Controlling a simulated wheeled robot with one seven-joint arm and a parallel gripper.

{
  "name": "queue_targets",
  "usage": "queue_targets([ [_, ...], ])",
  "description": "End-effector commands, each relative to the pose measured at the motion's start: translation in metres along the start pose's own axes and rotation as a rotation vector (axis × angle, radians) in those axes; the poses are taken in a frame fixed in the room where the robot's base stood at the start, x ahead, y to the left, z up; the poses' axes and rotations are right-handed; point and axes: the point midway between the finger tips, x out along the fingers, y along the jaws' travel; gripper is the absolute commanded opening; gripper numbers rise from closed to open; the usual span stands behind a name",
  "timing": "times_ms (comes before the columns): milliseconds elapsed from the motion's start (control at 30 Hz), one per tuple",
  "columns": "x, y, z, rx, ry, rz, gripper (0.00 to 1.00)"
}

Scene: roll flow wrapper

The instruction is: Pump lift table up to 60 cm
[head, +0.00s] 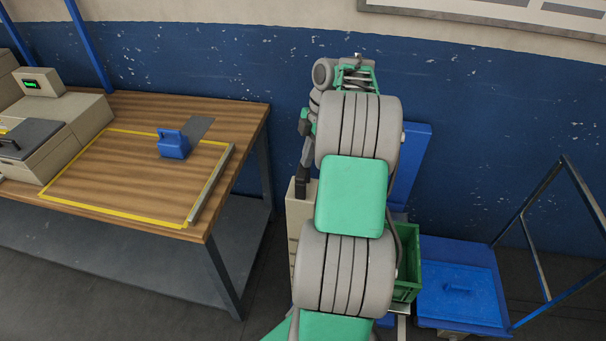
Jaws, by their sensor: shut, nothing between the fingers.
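A low blue platform (462,285) with a small blue raised piece on top stands at the lower right, and a slanted dark tube frame (577,180) rises at its right side. It looks like the lift table, but I cannot be sure. Its height cannot be read, and I can make out no pump pedal. My arm fills the middle of the view and hides what is behind it. My gripper (302,188) points down at the left of the arm, small and dark, over a beige box. It is shut and holds nothing.
A wooden workbench (120,160) stands on the left with a blue dispenser-like object (173,145) and a beige machine (60,120). The beige box (297,215) stands between bench and arm. A green crate (407,263) and a blue panel (414,160) show right of my arm.

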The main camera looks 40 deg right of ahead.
Motion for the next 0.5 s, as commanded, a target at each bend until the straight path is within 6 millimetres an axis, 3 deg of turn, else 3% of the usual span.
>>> queue_targets([
  [367, 0.002, 0.0, 0.0, 0.0, 0.0, 0.0, 0.0],
  [500, 0.014, 0.0, 0.003, 0.0, 0.0, 0.0, 0.0],
])
